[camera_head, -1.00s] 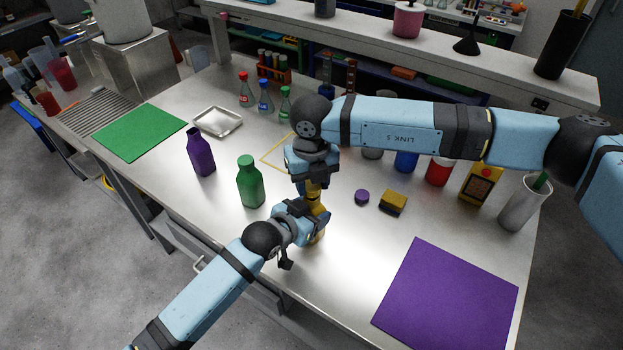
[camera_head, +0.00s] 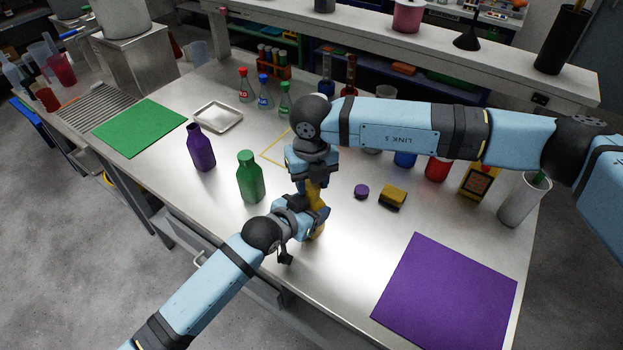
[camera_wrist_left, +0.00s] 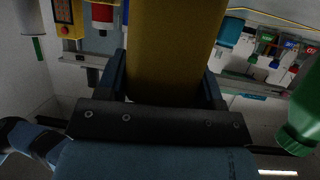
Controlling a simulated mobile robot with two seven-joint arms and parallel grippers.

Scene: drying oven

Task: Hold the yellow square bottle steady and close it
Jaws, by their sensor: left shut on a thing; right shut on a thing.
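The yellow square bottle (camera_head: 318,230) stands near the table's front edge, partly hidden by my grippers. My left gripper (camera_head: 312,216) is shut around its body from the front left. In the left wrist view the yellow bottle (camera_wrist_left: 175,50) fills the space between the fingers. My right gripper (camera_head: 315,184) points down from above, shut at the bottle's top. Yellow shows below its fingers. The cap in it is mostly hidden, and I cannot tell how it sits on the neck.
A green bottle (camera_head: 250,178) stands close to the left, with an uncapped purple bottle (camera_head: 201,148) beyond it. A purple cap (camera_head: 361,191) and a yellow-black block (camera_head: 393,197) lie to the right. A purple mat (camera_head: 450,295) lies bare at the front right.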

